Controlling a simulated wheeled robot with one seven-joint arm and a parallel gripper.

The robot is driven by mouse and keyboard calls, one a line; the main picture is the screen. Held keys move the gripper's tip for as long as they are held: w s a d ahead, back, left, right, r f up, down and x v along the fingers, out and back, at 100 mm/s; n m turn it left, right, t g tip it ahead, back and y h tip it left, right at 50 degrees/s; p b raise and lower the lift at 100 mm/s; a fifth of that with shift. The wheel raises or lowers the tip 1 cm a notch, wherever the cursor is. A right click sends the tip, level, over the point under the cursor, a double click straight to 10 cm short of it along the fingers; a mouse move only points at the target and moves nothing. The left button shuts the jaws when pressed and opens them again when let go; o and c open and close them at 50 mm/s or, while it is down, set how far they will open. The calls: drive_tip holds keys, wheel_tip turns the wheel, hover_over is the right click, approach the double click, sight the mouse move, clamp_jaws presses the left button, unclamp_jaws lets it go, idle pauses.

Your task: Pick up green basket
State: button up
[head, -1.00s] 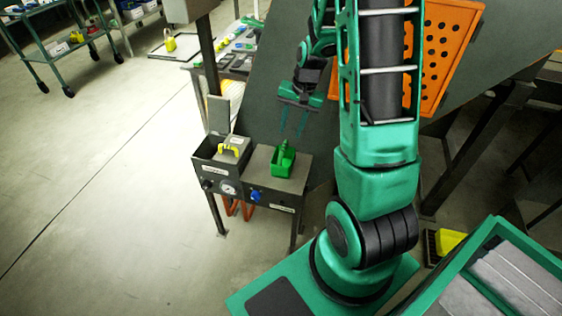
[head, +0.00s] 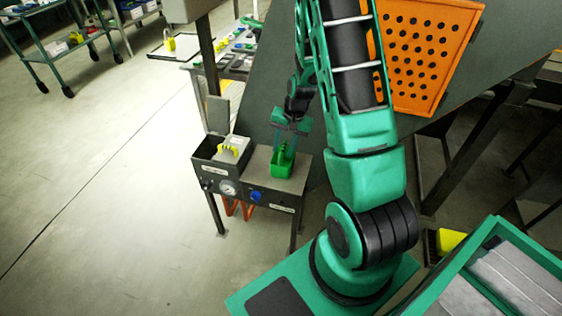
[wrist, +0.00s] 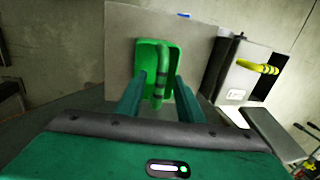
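The green basket (head: 283,164) stands on the right part of a small grey metal stand (head: 262,175). In the wrist view the basket (wrist: 172,62) is seen from above, with its handle rising toward me between my two fingers. My gripper (head: 287,142) is directly above the basket in the head view. In the wrist view my gripper (wrist: 160,92) has its fingers spread apart, one on each side of the handle. I cannot tell whether a finger touches the basket.
Left of the basket is an open grey box with a yellow-handled block (head: 232,149). A gauge and a blue knob (head: 255,195) are on the stand's front. An orange perforated panel (head: 425,50) and a dark sloping machine wall stand to the right.

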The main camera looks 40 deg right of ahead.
drive_tip(key=shift+f, duration=0.55)
clamp_jaws()
drive_tip(key=shift+w, duration=0.1)
drive_tip(key=shift+r, duration=0.45)
wheel_tip(320, 180, up, 4)
drive_tip(key=shift+a+f, duration=0.15)
drive_tip(key=s+a+r, duration=0.6)
drive_tip(key=a, duration=0.3)
drive_tip(key=shift+s+a+r, duration=0.2)
drive_tip(key=shift+s, duration=0.2)
